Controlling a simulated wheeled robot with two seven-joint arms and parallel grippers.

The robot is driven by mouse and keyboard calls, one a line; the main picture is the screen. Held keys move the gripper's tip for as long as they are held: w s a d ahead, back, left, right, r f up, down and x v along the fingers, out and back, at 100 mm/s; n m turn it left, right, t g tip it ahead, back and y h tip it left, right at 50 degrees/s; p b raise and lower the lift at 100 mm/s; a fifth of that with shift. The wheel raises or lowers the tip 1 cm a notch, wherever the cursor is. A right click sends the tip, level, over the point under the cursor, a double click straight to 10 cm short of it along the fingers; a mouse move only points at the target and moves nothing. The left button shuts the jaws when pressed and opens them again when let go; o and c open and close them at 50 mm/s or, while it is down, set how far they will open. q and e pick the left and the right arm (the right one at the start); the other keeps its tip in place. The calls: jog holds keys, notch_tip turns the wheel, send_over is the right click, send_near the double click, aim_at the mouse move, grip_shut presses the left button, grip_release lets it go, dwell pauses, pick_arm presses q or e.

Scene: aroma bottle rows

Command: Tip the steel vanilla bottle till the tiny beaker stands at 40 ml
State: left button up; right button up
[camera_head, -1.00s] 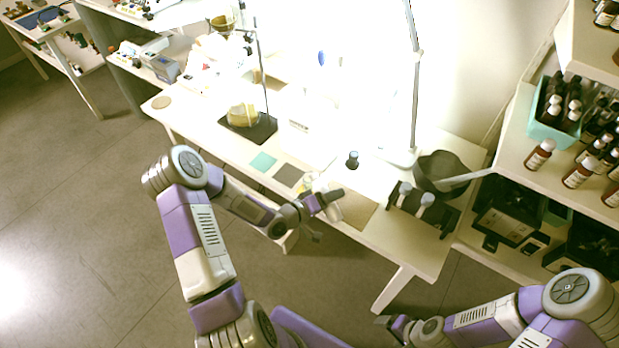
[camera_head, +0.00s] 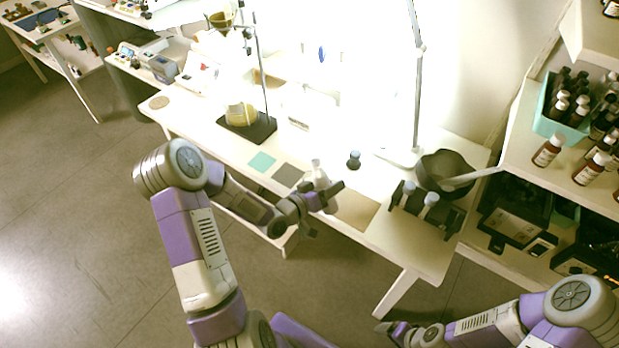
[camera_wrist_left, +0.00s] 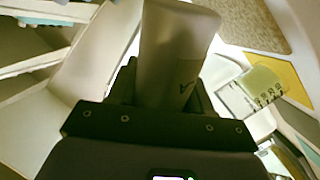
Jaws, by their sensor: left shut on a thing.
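The steel bottle (camera_wrist_left: 178,45) shows large in the left wrist view, with part of a dark letter on its side. My left gripper (camera_wrist_left: 160,105) is shut around it. In the head view the held bottle (camera_head: 319,172) looks pale and roughly upright above the front edge of the bench, and my left gripper (camera_head: 325,197) covers its lower part. The tiny beaker (camera_wrist_left: 256,90) is to the right of the bottle in the left wrist view, with dark graduation marks and pale yellow contents; its exact level is unreadable. My right gripper (camera_head: 388,329) is low in the head view, its jaws unclear.
A dark-capped bottle (camera_head: 354,160) stands behind the left gripper. Teal (camera_head: 262,161) and grey (camera_head: 288,175) squares lie left of it. A dark rack (camera_head: 425,208) and a black mortar (camera_head: 444,168) stand to the right. A stand (camera_head: 248,128) holds a yellowish vessel further left.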

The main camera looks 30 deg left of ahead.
pick_arm(q)
jog(key=m+b, duration=0.1)
jog(key=b, duration=0.1)
jog(key=m+t+b, duration=0.1)
jog(key=m+b, duration=0.1)
jog(key=b, duration=0.1)
jog(key=shift+s+d+r+m, duration=0.15)
jog(key=shift+d+m, duration=0.15)
jog(key=shift+r+m, duration=0.25)
jog(key=shift+m, duration=0.25)
jog(key=shift+s+d+m+t, duration=0.15)
jog(key=shift+m+t, duration=0.25)
jog(key=shift+m, duration=0.7)
jog(key=s+d+r+p, duration=0.1)
jog(key=s+d+r, duration=0.1)
jog(key=d+r, duration=0.2)
jog(key=shift+s+d+r+p, duration=0.15)
jog(key=shift+s+r+p, duration=0.15)
jog(key=shift+r, duration=0.2)
